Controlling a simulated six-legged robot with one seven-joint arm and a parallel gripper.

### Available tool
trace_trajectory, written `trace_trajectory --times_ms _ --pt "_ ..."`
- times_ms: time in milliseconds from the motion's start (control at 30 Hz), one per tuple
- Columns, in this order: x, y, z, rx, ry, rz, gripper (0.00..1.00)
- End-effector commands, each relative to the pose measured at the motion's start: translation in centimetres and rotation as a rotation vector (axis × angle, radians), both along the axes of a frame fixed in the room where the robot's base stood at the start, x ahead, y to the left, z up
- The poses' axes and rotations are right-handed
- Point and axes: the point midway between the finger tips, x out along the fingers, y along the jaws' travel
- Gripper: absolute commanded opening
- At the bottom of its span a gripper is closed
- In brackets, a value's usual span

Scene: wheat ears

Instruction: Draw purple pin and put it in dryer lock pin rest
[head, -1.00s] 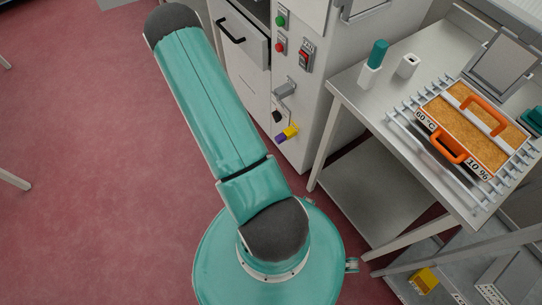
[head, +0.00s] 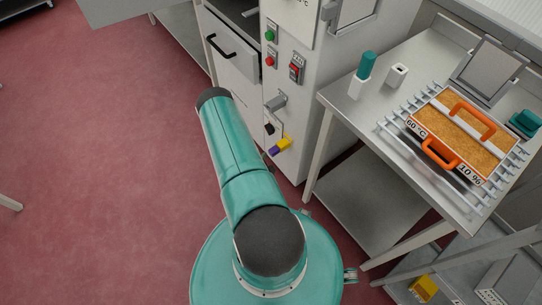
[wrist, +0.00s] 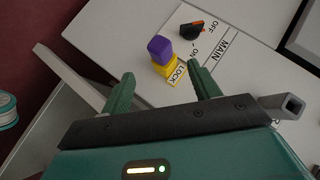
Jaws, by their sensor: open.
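The purple pin (head: 274,149) sits in a yellow lock block (head: 285,143) low on the front of the dryer cabinet. The wrist view shows the pin (wrist: 160,46) and the yellow block (wrist: 166,66) beside a LOCK label. My gripper (wrist: 162,70) is open and empty, its two green fingers spread to either side of the block in the picture. I cannot tell how far the fingertips are from the pin. In the head view my gripper is hidden behind my arm. I cannot pick out the pin rest for certain.
A MAIN rotary switch (wrist: 192,30) with an orange-edged knob is beside the lock. A grey lever (head: 276,103) sticks out above it. A steel table (head: 340,103) with a grain tray (head: 440,118) stands to the right. A yellow box (head: 424,288) is on the lower shelf.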

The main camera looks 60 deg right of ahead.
Motion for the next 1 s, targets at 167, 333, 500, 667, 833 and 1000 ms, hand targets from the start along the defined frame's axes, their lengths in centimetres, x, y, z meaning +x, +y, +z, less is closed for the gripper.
trace_trajectory --times_ms 167,333,500,667,833,1000 --pt "0.6 -2.8 -1.7 -0.001 -0.001 -0.001 0.61" --pt "1.2 -5.4 -3.2 -0.002 0.001 0.0 0.61" --pt "1.7 -7.1 -4.2 -0.001 0.0 0.001 0.61" --pt "1.8 -7.8 -4.7 0.001 0.001 0.001 0.61" --pt "1.8 -7.8 -4.7 0.001 0.001 0.001 0.61" --pt "1.8 -7.8 -4.6 0.001 0.001 0.0 0.42"
